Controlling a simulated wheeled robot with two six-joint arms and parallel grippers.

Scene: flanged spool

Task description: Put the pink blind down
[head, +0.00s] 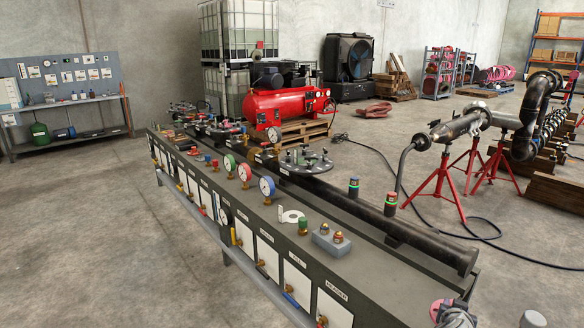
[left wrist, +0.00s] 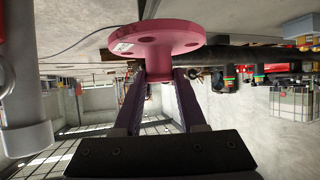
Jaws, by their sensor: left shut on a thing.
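The pink blind (left wrist: 158,37) is a round flanged disc with bolt holes, a pale label and a short neck. It fills the upper middle of the left wrist view, which looks upside down. My left gripper (left wrist: 159,77) is shut on its neck, with one dark finger on each side. In the head view, a dark part with a pinkish edge (head: 452,314) is cut off by the bottom edge at the right; I cannot tell whether it is my gripper with the blind. My right gripper cannot be made out.
Red stands (head: 437,188) hold piping at the right. A hose lies on the floor. Open floor lies left.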

